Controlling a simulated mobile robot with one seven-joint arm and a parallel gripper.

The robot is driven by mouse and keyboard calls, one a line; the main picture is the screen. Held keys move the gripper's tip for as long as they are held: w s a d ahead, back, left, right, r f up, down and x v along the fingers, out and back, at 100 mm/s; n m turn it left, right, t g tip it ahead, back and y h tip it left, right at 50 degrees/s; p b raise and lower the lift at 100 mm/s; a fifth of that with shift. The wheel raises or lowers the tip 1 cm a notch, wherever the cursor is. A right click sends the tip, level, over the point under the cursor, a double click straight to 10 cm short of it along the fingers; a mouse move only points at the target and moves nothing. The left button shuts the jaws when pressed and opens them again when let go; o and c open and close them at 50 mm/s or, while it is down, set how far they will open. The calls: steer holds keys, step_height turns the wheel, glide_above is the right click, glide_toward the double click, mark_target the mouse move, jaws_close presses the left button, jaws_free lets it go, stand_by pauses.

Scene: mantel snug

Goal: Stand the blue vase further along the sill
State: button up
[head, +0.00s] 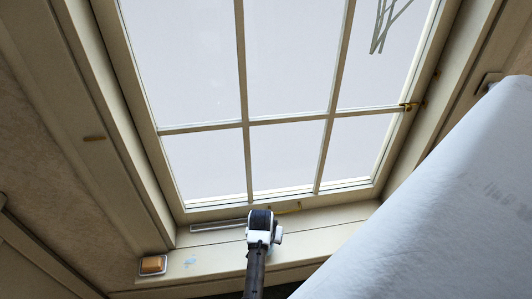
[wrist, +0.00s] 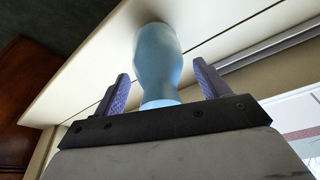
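The blue vase (wrist: 158,62) is light blue with a rounded body, and it shows in the wrist view against the pale sill (wrist: 95,75). My gripper (wrist: 160,68) is open, with one finger on each side of the vase. Gaps show between both fingers and the vase, so it is not gripped. In the head view my arm reaches up to the sill (head: 325,238) below the window, and the vase cannot be made out there. A small pale blue patch (head: 190,261) shows on the sill left of my arm; I cannot tell what it is.
An orange-brown block (head: 153,265) sits at the sill's left end. The paned window (head: 290,160) rises behind, with a brass catch (head: 410,106) on its right. A grey strip (head: 218,225) runs along the window's foot. The sill right of my arm looks clear.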

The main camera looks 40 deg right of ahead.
steer(key=v, duration=1.2)
steer(key=shift+r+b, duration=0.2)
steer(key=shift+b, duration=0.15)
